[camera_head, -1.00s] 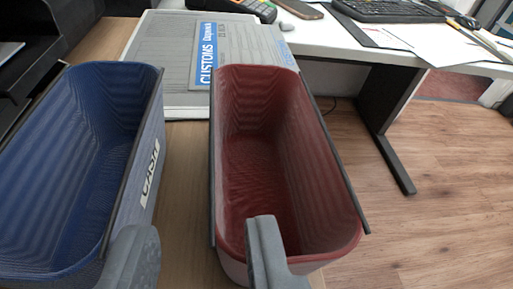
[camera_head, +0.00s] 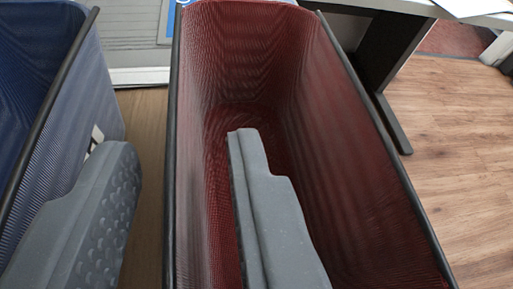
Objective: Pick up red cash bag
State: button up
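The red cash bag (camera_head: 345,130) stands open at the top in the middle of the view, with a dark rim along each long side. My gripper (camera_head: 180,140) is open. Its right finger is over or inside the mouth of the red bag, and its left finger is in the gap between the red bag and the blue bag. The red bag's left wall runs between the two fingers. I cannot tell whether either finger touches it. The near end of the bag is out of view.
A blue bag (camera_head: 85,110) stands close on the left. A white desk (camera_head: 400,6) with a dark leg (camera_head: 385,75) is at the back right. Wooden floor (camera_head: 460,150) is clear on the right.

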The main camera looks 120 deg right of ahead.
grip_shut()
jog(key=shift+r, duration=0.15)
